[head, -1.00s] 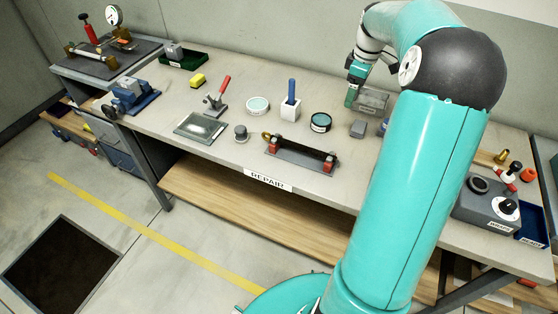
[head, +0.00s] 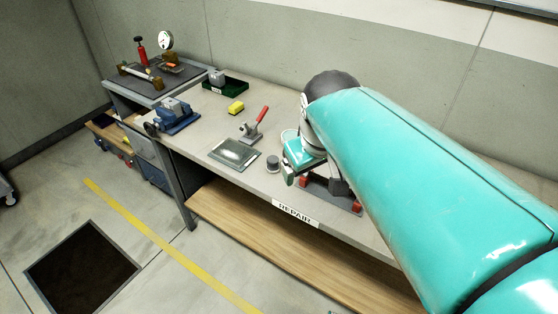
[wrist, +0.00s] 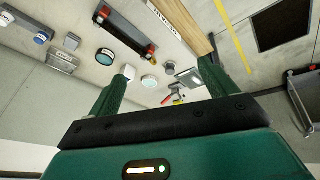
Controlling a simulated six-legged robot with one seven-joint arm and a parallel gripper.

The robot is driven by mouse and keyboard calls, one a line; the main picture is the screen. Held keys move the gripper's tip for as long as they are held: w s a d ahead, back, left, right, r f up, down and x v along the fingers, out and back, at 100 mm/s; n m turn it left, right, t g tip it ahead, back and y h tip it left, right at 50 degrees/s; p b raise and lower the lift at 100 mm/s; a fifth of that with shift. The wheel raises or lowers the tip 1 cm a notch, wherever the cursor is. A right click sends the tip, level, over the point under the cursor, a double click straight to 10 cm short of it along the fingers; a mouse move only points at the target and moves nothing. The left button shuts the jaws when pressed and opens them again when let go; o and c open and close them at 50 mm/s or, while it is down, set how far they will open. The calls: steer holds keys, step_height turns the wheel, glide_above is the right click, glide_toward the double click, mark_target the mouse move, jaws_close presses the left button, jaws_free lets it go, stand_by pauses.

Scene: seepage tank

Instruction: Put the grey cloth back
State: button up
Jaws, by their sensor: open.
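I cannot pick out the grey cloth for sure. A small grey block-like piece (wrist: 71,41) lies on the bench near a clear box in the wrist view, and another grey piece (head: 216,76) sits in the green tray (head: 233,88) at the bench's back left in the head view. Either may be the folded cloth. My gripper (head: 312,181) is over the middle of the bench, near the fixture with red clamps (head: 352,206). In the wrist view my gripper (wrist: 163,69) has its fingers wide apart with nothing between them.
Near my gripper are a grey knob (head: 272,162), a glass plate (head: 235,152) and a red-handled clamp (head: 255,125). My arm hides the bench's right side in the head view.

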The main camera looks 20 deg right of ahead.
steer(key=s+a+f+m+t+y, duration=0.1)
steer(key=s+a+f, duration=0.1)
steer(key=s+a, duration=0.2)
steer(key=s, duration=0.2)
steer(key=shift+s+a+f+m, duration=0.25)
steer(key=shift+s+a+m, duration=0.1)
steer(key=shift+s+m, duration=0.05)
